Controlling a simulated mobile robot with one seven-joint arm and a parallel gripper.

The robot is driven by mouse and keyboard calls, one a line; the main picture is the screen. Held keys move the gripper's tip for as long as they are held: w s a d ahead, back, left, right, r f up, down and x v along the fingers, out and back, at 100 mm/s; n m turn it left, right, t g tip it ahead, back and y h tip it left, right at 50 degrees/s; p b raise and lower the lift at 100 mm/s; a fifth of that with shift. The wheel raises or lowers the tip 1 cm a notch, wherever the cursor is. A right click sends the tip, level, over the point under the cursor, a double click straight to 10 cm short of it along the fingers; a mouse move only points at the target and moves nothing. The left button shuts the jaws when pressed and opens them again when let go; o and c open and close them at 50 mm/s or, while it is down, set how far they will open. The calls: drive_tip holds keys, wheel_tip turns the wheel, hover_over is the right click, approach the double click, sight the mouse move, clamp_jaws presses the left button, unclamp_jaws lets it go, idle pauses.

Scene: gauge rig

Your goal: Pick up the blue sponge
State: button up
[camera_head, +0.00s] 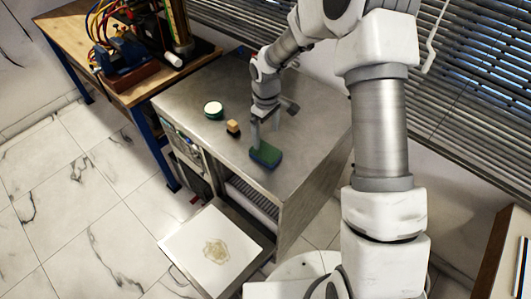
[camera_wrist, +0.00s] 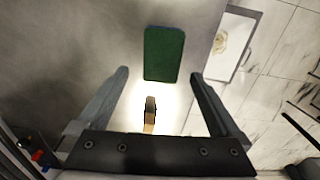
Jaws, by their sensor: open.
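The sponge (camera_head: 265,155) lies flat on the metal worktop, with a green top and a blue side showing in the head view. In the wrist view my gripper (camera_wrist: 159,74) also shows open. I cannot tell how high the fingertips are above the sponge.
A small tan and dark block (camera_head: 233,127) stands left of the sponge; the block (camera_wrist: 150,112) shows between my fingers in the wrist view. A round green-and-white container (camera_head: 213,110) stands farther left. A stained white panel (camera_head: 195,250) sits below the worktop's front edge (camera_head: 215,163).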

sight(266, 151)
drive_tip(key=shift+s+a+f+p, duration=0.1)
drive_tip(key=shift+f+p, duration=0.15)
drive_tip(key=shift+f, duration=1.7)
drive_tip(key=shift+s+f+p, duration=0.1)
drive_tip(key=shift+f+p, duration=0.1)
drive_tip(key=shift+f, duration=1.7)
drive_tip(key=c, duration=1.2)
drive_tip(key=shift+o, duration=0.2)
drive_tip(key=shift+r, duration=0.55)
drive_tip(key=r, duration=0.3)
drive_tip(key=shift+s+a+r+b, duration=0.25)
drive_tip(key=shift+s+b, duration=0.05)
drive_tip(key=shift+b, duration=0.05)
drive_tip(key=s+a+r+b, duration=0.1)
drive_tip(key=s+a+r, duration=0.4)
drive_tip(key=s, duration=0.4)
drive_tip(key=shift+s+a+r, duration=0.2)
drive_tip(key=shift+a+r, duration=0.05)
drive_tip(key=shift+r, duration=0.45)
